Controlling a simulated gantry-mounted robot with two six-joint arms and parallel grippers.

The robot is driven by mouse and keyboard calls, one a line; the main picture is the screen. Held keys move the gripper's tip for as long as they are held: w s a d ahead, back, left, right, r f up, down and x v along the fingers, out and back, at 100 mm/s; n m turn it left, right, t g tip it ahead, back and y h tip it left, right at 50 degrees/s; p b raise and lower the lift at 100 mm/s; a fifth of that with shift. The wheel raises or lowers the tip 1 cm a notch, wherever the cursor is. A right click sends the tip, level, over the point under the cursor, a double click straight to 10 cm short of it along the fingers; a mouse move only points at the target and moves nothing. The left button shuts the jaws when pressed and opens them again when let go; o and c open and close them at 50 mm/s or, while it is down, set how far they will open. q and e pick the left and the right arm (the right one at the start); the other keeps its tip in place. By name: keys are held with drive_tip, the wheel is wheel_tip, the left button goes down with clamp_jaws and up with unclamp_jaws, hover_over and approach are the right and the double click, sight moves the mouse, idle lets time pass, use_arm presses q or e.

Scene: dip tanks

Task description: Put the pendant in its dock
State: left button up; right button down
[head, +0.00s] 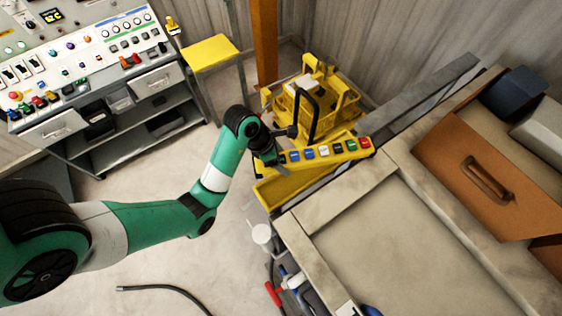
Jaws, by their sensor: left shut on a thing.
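The pendant (325,153) is a long yellow box with a row of coloured buttons, red at its right end. My left gripper (279,160) is shut on its left end and holds it roughly level, buttons facing up. The fingertips are small and partly hidden by the wrist. A yellow trough-like holder (275,193) lies just below the pendant, beside the tank edge; I cannot tell whether it is the dock or whether the two touch. My right gripper is out of view.
A yellow basket-like frame (318,92) with a black loop stands just behind the pendant. A stone-rimmed tank (405,240) and brown lid (485,165) fill the right. A control console (75,70) and yellow-topped stand (208,52) are at left. A hose lies on open floor.

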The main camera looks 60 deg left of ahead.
use_arm(q)
drive_tip(key=shift+w+a+r, duration=0.1)
drive_tip(key=shift+r, duration=0.1)
drive_tip(key=shift+f+b, duration=0.3)
drive_tip(key=shift+f, duration=0.15)
drive_tip(key=o, duration=1.4)
drive_tip(key=p+v, duration=1.1)
drive_tip(key=shift+r, duration=0.35)
drive_tip(key=shift+s+r+p, duration=0.3)
drive_tip(key=shift+r+p, duration=0.2)
drive_tip(key=shift+p, duration=0.2)
